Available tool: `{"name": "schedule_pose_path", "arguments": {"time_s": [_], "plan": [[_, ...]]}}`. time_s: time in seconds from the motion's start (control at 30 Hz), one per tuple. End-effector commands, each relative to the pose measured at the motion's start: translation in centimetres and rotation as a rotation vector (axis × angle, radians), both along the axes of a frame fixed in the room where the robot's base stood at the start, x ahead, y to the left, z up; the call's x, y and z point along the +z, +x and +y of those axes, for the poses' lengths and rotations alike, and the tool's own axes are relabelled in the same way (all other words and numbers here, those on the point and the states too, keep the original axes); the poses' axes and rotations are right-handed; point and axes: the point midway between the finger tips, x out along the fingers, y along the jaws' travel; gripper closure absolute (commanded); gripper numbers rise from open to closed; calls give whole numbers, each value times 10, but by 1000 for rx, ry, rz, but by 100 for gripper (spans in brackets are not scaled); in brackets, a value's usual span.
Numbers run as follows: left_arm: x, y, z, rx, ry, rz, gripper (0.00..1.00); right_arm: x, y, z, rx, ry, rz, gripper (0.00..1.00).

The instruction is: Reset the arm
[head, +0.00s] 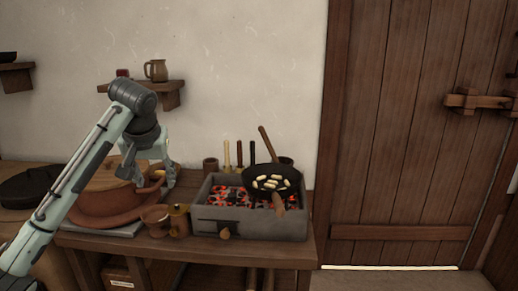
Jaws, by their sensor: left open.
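My left arm comes in from the left edge and rises over the bench. Its left gripper (155,180) points down and is open, with its fingers apart and nothing seen between them. It is in front of the right side of a wide reddish-brown basin (100,212) that has a wooden disc on top. I cannot tell whether the fingers touch the basin. My right gripper is not in view.
On the wooden bench (270,256), a grey brazier (210,213) holds glowing coals and a black pan (260,186) with several pale pieces. A brown cup (155,217) and a small yellowish container (179,222) stand left of it. A shelf (165,88) hangs above. A wooden door (395,130) is right.

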Motion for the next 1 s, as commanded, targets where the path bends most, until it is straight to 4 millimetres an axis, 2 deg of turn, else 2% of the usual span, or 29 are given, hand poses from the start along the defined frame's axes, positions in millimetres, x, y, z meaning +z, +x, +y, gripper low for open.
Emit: {"name": "schedule_pose_path", "arguments": {"time_s": [0.03,0.23,0.3,0.47,0.57,0.67,0.77,0.8,0.87,0.9,1.0], "plan": [[2,-1,22,33,20,-2,51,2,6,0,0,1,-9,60],[7,-10,94,141,86,-2,51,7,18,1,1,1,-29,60],[-29,-7,90,115,81,22,51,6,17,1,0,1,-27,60],[-91,-6,102,88,89,46,51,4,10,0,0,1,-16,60],[-136,-11,112,68,102,68,51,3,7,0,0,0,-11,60],[-190,-23,124,43,122,93,51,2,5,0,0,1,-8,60],[-254,-45,142,11,154,127,51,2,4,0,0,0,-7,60],[-280,-58,150,-5,171,142,51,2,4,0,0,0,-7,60],[-319,-80,163,-33,199,163,51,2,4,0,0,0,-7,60],[-344,-96,171,-52,218,180,51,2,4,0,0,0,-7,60],[-400,-143,193,-107,271,222,51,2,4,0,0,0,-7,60]]}}
